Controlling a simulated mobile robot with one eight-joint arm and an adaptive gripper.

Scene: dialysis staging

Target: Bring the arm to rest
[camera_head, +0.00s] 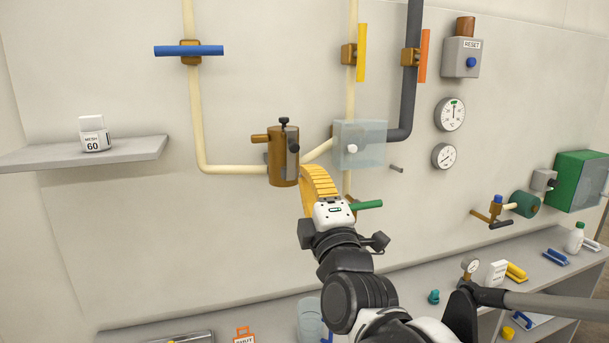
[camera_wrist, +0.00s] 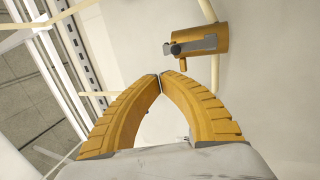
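My gripper (camera_head: 310,171) has yellow ribbed fingers and is raised in front of the wall, just right of and below a brass cylinder (camera_head: 282,168) in the head view. In the wrist view the two fingertips of my gripper (camera_wrist: 159,79) meet, with nothing visible between them. The brass cylinder (camera_wrist: 210,44) with its grey clamp shows apart from the fingers, above and to the right. My arm reaches up from the lower right of the head view.
A clear cover box (camera_head: 362,145), a green-handled valve (camera_head: 366,205) and cream pipes are close to my gripper. A grey bench (camera_head: 520,270) with several small items runs below. The wall between shelf and pipes is clear.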

